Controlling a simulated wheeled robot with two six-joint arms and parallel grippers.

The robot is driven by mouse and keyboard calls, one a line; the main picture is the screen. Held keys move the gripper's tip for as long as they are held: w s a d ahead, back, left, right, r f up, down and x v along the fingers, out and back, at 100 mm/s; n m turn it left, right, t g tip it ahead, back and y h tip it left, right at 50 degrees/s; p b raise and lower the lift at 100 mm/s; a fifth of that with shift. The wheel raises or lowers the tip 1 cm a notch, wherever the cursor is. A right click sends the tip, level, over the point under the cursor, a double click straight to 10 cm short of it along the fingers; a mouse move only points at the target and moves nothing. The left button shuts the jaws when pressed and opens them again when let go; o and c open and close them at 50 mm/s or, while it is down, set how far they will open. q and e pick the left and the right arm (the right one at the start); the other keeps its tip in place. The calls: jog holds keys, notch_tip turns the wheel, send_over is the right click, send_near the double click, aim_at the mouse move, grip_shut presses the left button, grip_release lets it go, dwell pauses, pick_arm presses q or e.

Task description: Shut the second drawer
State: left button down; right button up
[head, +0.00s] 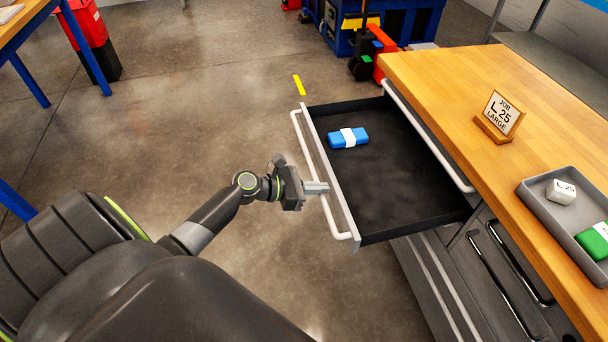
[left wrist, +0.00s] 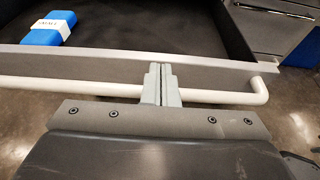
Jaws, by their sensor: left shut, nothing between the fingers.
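A drawer (head: 395,194) stands pulled out from the cabinet under the wooden bench top, with its dark floor showing. Its white bar handle (head: 318,172) runs along the front panel; the handle also shows in the left wrist view (left wrist: 215,97). My left gripper (head: 324,187) is shut and empty, its fingertips at the handle and close to the front panel. In the left wrist view the shut fingers (left wrist: 161,80) lie across the bar near the panel; I cannot tell whether they touch the panel. My right gripper is not in view.
A blue box with a white band (head: 348,138) lies in the drawer. A job sign (head: 500,116) and a grey tray (head: 540,208) holding a white piece and a green box are on the bench. Other closed drawers (head: 490,270) are below. Open concrete floor lies left of the drawer.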

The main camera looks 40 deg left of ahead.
pick_arm(q)
jog(key=shift+w+d+f, duration=0.15)
jog(key=shift+w+d, duration=0.15)
jog(key=shift+w, duration=0.05)
jog(key=shift+d, duration=0.1)
jog(key=shift+w+d, duration=0.15)
jog(key=shift+w, duration=0.1)
jog(key=w+d, duration=0.2)
jog(key=w, duration=0.1)
jog(key=w+d+p, duration=0.1)
jog(key=w+d, duration=0.2)
jog(key=shift+w+d, duration=0.3)
jog(key=shift+d, duration=0.05)
jog(key=b, duration=0.4)
send_over(406, 186)
jog(key=shift+w+f, duration=0.1)
jog(key=shift+f, duration=0.05)
jog(key=shift+w+d, duration=0.55)
jog(key=shift+w, duration=0.15)
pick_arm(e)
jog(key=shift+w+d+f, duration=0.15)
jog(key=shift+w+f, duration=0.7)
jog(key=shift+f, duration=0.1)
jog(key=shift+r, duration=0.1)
